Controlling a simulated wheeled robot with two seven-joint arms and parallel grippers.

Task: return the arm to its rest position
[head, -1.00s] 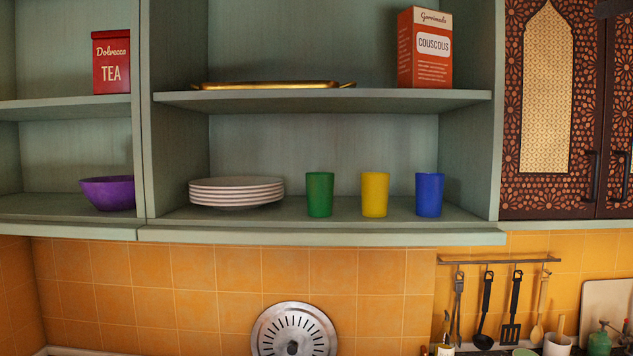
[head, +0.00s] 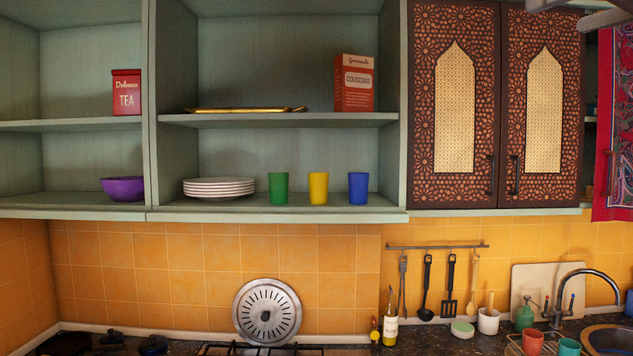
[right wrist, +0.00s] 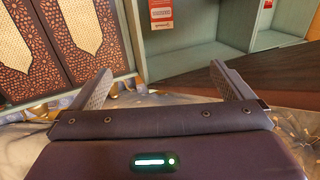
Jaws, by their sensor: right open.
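My right gripper (head: 578,12) shows only in part, as grey pieces at the top right corner of the head view, high in front of the patterned cabinet and apart from it. In the right wrist view its two fingers (right wrist: 162,72) stand wide apart with nothing between them. That view seems turned over: the patterned doors (right wrist: 72,40) are on the left and the open shelves (right wrist: 190,55) on the right. My left gripper is not in view.
A couscous box (head: 354,84) and brass tray (head: 245,109) are on the upper shelf. Plates (head: 219,188) and green (head: 278,188), yellow (head: 318,188) and blue cups (head: 358,188) are below. The patterned cabinet (head: 497,100) is shut. A faucet (head: 580,285) stands lower right.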

